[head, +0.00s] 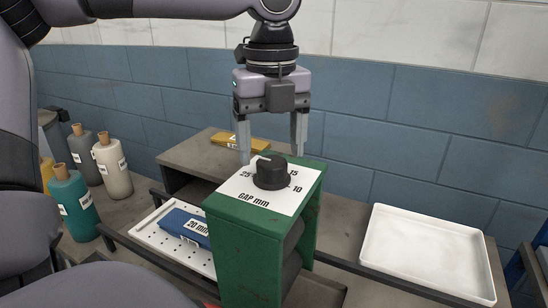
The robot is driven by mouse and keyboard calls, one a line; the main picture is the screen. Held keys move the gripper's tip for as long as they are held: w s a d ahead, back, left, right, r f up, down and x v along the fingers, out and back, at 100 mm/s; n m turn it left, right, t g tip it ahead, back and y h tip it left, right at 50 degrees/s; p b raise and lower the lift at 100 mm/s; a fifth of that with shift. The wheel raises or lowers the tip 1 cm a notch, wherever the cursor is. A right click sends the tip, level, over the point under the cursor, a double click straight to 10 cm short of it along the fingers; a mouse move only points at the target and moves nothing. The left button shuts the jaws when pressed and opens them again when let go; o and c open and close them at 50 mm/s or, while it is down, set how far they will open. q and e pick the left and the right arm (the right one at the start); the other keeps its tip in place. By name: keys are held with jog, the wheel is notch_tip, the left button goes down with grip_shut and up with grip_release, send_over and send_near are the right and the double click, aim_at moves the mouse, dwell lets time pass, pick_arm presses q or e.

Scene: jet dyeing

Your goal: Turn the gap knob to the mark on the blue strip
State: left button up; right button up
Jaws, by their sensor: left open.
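The black gap knob (270,173) stands on the white "GAP mm" dial plate (246,194) on top of the green housing (240,254). The marks 25, 15 and 10 are readable around it; the 20 mark cannot be made out. The knob's pointer setting is not clear. The blue strip (182,222) lies on a perforated white tray to the left and is labelled "20 mm". My left gripper (272,157) points down over the knob, open, its two fingers apart on either side and seemingly not touching it. My right gripper is not in view.
A yellow strip (253,143) lies on a grey block (205,157) behind the housing. An empty white tray (428,252) is at right. Several corked bottles stand at left, including a teal one (73,204). A dark roller (292,264) shows at the housing's right side.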

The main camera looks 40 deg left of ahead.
aim_at(272, 162)
pick_arm(q)
jog(key=shift+f, duration=1.65)
jog(key=c, duration=1)
jog(key=shift+c, duration=0.2)
